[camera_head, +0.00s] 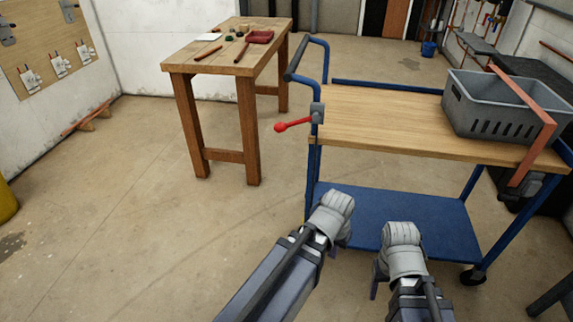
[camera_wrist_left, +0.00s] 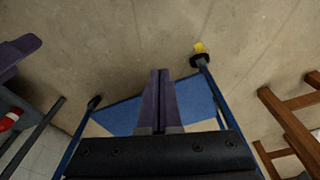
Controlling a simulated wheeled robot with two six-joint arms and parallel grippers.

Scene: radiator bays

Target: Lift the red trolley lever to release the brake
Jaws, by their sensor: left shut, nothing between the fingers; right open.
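The red lever (camera_head: 293,125) sticks out to the left from a grey bracket on the corner post of the blue trolley (camera_head: 420,222), roughly level with its wooden top. Its round red knob is at the free left end, and nothing touches it. My left gripper (camera_head: 342,240) is below the lever and to its right in the head view, in front of the lower shelf. Its fingers, largely hidden there, are shut and empty in the left wrist view (camera_wrist_left: 160,73). My right gripper (camera_head: 377,281) is open, further right, apart from the lever; its fingers are partly hidden.
A grey crate (camera_head: 490,115) stands on the trolley top, with a copper-coloured bar (camera_head: 538,148) across it. A wooden workbench (camera_head: 222,62) with small tools stands behind and left of the lever. The concrete floor at left is mostly clear. A yellow object (camera_head: 6,196) is at the left edge.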

